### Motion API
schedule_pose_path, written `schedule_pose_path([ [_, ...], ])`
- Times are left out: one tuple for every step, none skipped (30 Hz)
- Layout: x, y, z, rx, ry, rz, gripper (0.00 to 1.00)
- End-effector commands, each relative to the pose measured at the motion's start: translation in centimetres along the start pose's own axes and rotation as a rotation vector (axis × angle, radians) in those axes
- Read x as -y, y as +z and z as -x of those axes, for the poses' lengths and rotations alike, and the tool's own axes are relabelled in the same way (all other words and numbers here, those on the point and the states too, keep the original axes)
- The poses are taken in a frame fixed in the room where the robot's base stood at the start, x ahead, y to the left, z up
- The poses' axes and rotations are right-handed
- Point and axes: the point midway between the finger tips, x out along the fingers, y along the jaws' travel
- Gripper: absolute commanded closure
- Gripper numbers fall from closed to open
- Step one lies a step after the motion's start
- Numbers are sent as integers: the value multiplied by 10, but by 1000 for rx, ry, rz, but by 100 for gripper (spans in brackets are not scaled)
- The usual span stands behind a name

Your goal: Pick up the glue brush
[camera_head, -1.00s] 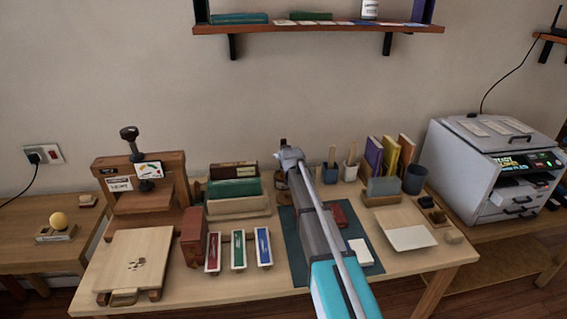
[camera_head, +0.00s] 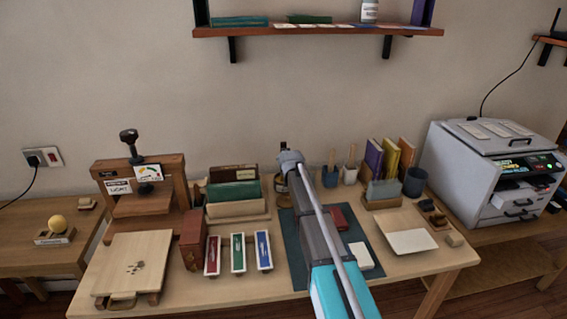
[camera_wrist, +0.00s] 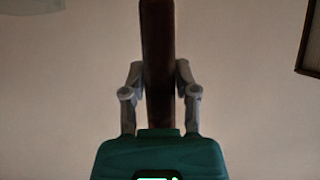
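In the wrist view a dark brown upright bar (camera_wrist: 158,60), which looks like the glue brush's handle, stands between the two grey fingers of my gripper (camera_wrist: 159,72). The fingers are drawn in and appear to touch it on both sides. Its lower part is hidden behind my teal gripper body. In the head view my arm reaches over the table, and my gripper's fingers are hidden behind the wrist. Only a small dark tip (camera_head: 283,147) shows above the wrist. The bristles are not visible.
The wooden table (camera_head: 205,292) carries a green mat (camera_head: 294,262), a press (camera_head: 140,185) and a book rack (camera_head: 238,209) left of my arm. Two cups with brushes (camera_head: 330,178) stand close right of my wrist. A shelf (camera_head: 320,32) hangs above. A printer (camera_head: 490,170) is at right.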

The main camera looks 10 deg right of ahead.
Motion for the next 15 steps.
schedule_pose_path([
  [0,0,0,0,0,0,80],
  [0,0,0,0,0,0,86],
  [0,0,0,0,0,0,93],
  [0,0,0,0,0,0,99],
  [0,0,0,0,0,0,100],
  [0,0,0,0,0,0,100],
  [0,0,0,0,0,0,100],
  [0,0,0,0,0,0,100],
  [0,0,0,0,0,0,100],
  [0,0,0,0,0,0,100],
  [0,0,0,0,0,0,100],
  [0,0,0,0,0,0,100],
  [0,0,0,0,0,0,100],
  [0,0,0,0,0,0,100],
  [0,-1,0,0,0,0,100],
])
